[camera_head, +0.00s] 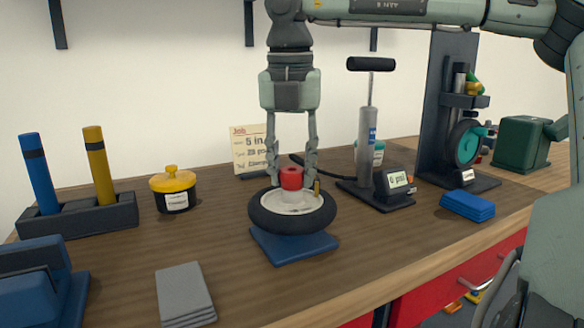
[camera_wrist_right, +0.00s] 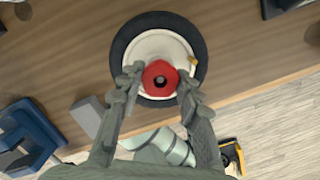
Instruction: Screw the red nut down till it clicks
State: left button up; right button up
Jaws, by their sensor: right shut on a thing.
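The red nut (camera_head: 291,178) sits at the centre of a black-tyred wheel with a cream hub (camera_head: 284,199). In the right wrist view the red nut (camera_wrist_right: 160,77) shows a dark hole in its middle. My right gripper (camera_head: 292,182) points straight down and is shut on the red nut, one finger on each side. The wheel (camera_head: 293,224) lies flat on a blue base (camera_head: 292,247). A small brass valve stem (camera_wrist_right: 194,62) stands beside the nut on the hub. The thread under the nut is hidden. My left gripper is not in view.
A pump with a gauge (camera_head: 398,183) stands right of the wheel, a blue pad (camera_head: 467,206) beyond it. A yellow-lidded pot (camera_head: 173,189) and a holder with blue and yellow tubes (camera_head: 78,217) stand left. Grey plates (camera_head: 184,293) lie in front. Wood between them is clear.

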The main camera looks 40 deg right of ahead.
aim_at(289, 173)
jog(key=m+b, duration=0.1)
jog(key=m, duration=0.1)
jog(key=shift+f+m, duration=0.1)
jog(key=shift+m, duration=0.2)
jog(key=o, duration=0.7)
jog(key=shift+m, duration=0.4)
jog(key=shift+c, duration=0.2)
jog(key=o, duration=0.5)
jog(key=shift+r, duration=0.2)
jog(key=r, duration=0.4)
jog(key=a+r, duration=0.1)
jog(key=r, duration=0.6)
jog(key=shift+s+a+r, duration=0.15)
jog(key=shift+s+r, duration=0.1)
jog(key=shift+r, duration=0.15)
